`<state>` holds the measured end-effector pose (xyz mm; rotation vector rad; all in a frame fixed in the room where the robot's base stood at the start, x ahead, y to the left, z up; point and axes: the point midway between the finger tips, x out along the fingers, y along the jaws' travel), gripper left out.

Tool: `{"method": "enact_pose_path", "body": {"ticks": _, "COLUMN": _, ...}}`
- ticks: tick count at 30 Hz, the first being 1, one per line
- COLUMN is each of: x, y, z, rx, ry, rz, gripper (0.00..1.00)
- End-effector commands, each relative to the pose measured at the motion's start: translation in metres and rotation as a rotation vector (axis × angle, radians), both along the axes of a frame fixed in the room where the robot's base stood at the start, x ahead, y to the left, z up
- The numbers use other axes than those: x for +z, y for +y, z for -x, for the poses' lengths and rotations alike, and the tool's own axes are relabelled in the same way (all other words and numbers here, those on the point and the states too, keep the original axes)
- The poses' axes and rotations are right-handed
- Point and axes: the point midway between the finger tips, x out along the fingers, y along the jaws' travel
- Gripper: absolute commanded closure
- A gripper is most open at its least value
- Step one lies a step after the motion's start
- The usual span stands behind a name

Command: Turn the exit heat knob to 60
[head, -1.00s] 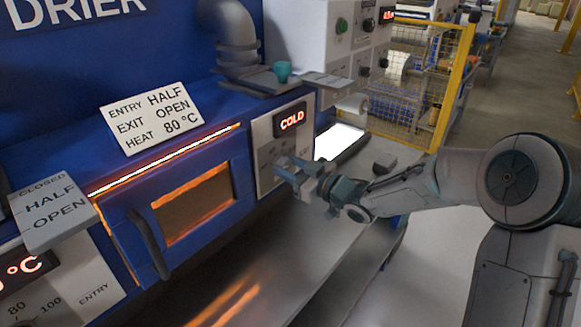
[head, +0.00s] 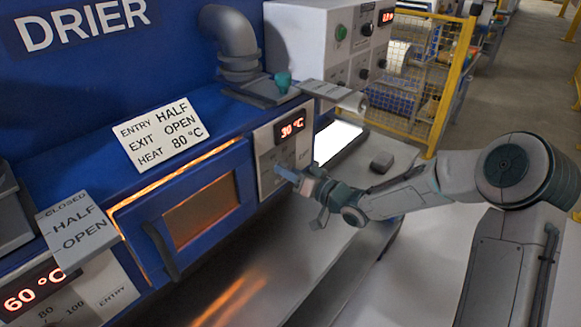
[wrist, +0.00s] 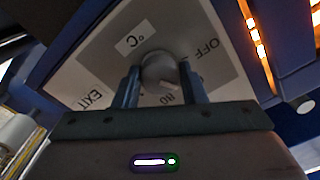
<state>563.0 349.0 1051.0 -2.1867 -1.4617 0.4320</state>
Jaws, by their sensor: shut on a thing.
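The exit heat knob (wrist: 158,68) is a grey round knob on a pale panel (wrist: 105,62) marked OFF, 80, °C and EXIT. My gripper (wrist: 160,82) is shut on it, one finger on each side. In the head view my gripper (head: 288,172) reaches the panel below the exit display (head: 291,127) and hides the knob. That display glows red and seems to read 30 °C. The knob's exact pointer position is hard to read.
The sign (head: 160,136) reads entry half, exit open, heat 80 °C. The entry display (head: 33,290) at lower left shows 60 °C. The drier door (head: 190,205) with its handle is left of my gripper. A yellow fence (head: 455,80) stands behind my arm.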

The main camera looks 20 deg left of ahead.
Motion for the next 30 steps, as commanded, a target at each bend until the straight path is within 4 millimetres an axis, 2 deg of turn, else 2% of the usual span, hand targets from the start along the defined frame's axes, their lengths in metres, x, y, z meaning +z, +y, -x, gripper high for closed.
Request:
{"method": "enact_pose_path", "body": {"ticks": 9, "x": -0.0008, "y": 0.0002, "z": 0.0012, "rx": 0.002, "ry": 0.094, "rz": -0.036, "gripper": 0.86}}
{"method": "enact_pose_path", "body": {"ticks": 23, "x": -0.0019, "y": 0.0002, "z": 0.0013, "rx": 0.002, "ry": 0.107, "rz": -0.040, "gripper": 0.86}}
{"method": "enact_pose_path", "body": {"ticks": 24, "x": -0.0020, "y": 0.0002, "z": 0.0014, "rx": 0.002, "ry": 0.107, "rz": -0.040, "gripper": 0.57}}
{"method": "enact_pose_path", "body": {"ticks": 26, "x": -0.0019, "y": 0.0001, "z": 0.0014, "rx": 0.002, "ry": 0.107, "rz": -0.040, "gripper": 0.41}}
{"method": "enact_pose_path", "body": {"ticks": 30, "x": -0.0012, "y": -0.0003, "z": 0.0007, "rx": 0.000, "ry": 0.105, "rz": -0.041, "gripper": 0.41}}
